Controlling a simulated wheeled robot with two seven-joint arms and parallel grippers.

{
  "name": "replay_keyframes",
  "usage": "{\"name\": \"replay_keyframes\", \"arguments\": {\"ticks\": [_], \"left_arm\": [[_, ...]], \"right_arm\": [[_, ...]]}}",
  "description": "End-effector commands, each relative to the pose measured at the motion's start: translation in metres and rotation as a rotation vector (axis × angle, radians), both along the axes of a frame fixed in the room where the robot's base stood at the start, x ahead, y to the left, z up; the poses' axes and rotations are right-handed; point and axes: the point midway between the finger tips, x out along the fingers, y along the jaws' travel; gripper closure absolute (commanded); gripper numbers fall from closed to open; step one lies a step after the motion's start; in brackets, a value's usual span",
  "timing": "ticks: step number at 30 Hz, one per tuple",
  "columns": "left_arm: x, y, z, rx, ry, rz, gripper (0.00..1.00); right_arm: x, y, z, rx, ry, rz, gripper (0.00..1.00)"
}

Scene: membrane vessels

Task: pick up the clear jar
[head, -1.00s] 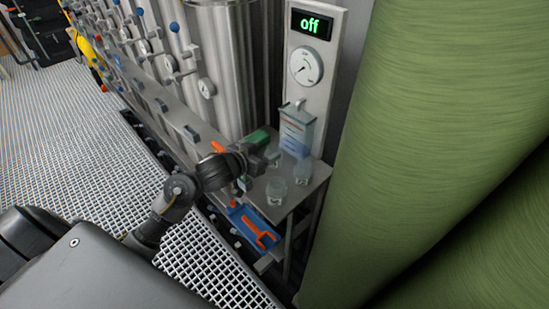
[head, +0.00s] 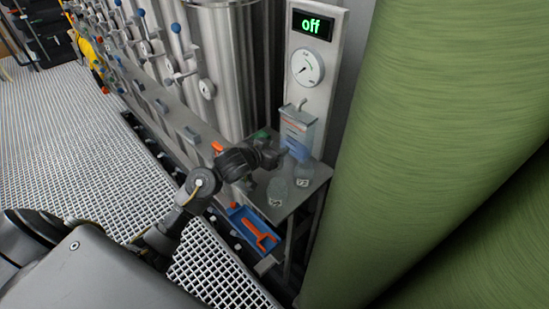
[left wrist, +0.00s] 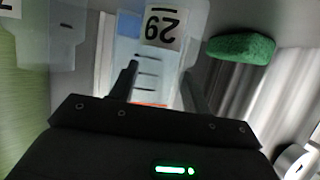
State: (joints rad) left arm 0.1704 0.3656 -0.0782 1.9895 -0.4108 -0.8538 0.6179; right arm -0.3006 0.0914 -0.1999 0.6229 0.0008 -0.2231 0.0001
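Two see-through vessels stand on a small metal side table: a clear jar (head: 278,191) at the front and a bluish clear vessel (head: 304,172) behind it to the right. Both carry small labels. My left gripper (head: 288,154) is above the table, beyond the front jar and close to the rear vessel. In the left wrist view, its two dark fingers (left wrist: 158,82) are apart with nothing gripped between them. A clear vessel with a black-on-white label (left wrist: 162,26) shows just past the fingertips. I cannot tell which vessel this is. My right gripper is out of view.
A blue tray (head: 252,228) with an orange tool sits lower. A large green cylinder (head: 420,130) borders the right.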

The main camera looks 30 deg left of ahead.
Motion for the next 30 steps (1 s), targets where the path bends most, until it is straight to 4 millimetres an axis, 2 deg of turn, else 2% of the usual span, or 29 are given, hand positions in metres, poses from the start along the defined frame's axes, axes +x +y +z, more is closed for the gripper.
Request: {"name": "replay_keyframes", "arguments": {"ticks": [1,7,17,20,24,30], "left_arm": [[0.0,0.0,0.0,0.0,0.0,0.0,0.6],[0.0,0.0,0.0,0.0,0.0,0.0,0.84],[0.0,0.0,0.006,0.0,-0.002,0.0,0.85],[0.0,0.0,0.015,0.001,-0.003,-0.001,0.85],[0.0,0.001,0.038,0.004,-0.006,0.0,0.85],[-0.034,0.0,0.078,0.005,-0.004,-0.002,0.85]], "right_arm": [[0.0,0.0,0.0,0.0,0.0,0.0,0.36],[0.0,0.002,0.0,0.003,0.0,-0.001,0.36],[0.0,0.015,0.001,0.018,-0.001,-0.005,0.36],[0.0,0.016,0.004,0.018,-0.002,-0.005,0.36],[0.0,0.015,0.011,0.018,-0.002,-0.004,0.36],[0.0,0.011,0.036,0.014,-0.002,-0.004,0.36]]}}
